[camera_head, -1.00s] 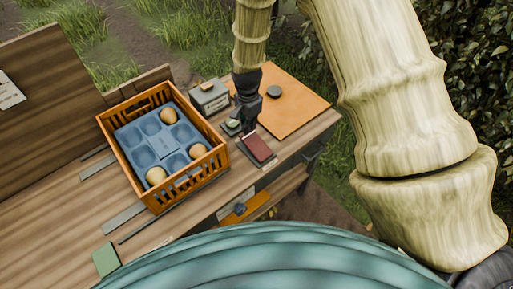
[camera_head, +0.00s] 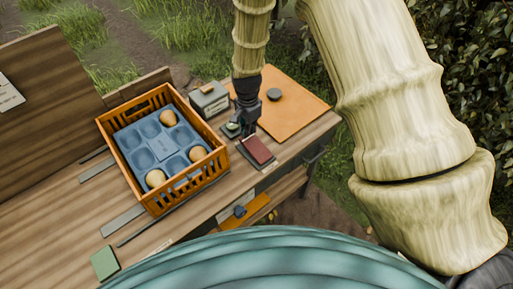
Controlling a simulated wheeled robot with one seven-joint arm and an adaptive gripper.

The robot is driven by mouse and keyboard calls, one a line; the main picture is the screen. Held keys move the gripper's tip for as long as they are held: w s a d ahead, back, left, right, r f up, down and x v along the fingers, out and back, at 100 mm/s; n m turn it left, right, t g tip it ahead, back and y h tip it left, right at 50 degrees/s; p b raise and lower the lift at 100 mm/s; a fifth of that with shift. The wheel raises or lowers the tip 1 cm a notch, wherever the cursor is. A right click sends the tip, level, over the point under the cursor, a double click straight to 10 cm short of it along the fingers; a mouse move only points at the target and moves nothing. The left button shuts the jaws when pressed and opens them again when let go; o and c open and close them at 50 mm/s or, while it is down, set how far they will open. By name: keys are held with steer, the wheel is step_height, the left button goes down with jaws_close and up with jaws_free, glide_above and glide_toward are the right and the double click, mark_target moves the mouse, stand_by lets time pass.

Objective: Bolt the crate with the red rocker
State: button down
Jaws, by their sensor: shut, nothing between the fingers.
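The orange crate (camera_head: 182,201) stands on the wooden bench and holds a blue moulded tray (camera_head: 160,147) with three pale round fruits in some of its hollows. The red rocker (camera_head: 258,150) is a dark red plate in a dark frame, to the right of the crate near the bench's front edge. My gripper (camera_head: 246,134) is shut and empty, pointing down at the far left edge of the rocker. I cannot tell whether its tips touch the rocker.
A small green-topped device (camera_head: 232,130) sits just left of my gripper. Behind it are a grey box (camera_head: 210,99) and an orange board (camera_head: 290,104) with a dark disc. A green pad (camera_head: 105,263) and grey strips lie on the bench left and front of the crate.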

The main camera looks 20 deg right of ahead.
mark_target(249, 138)
steer(key=shift+f+b, duration=0.95)
steer(key=shift+f, duration=0.95)
stand_by(2.1)
steer(key=shift+r+p, duration=2.4)
steer(key=shift+r, duration=1.1)
steer(key=shift+s+f, duration=0.1)
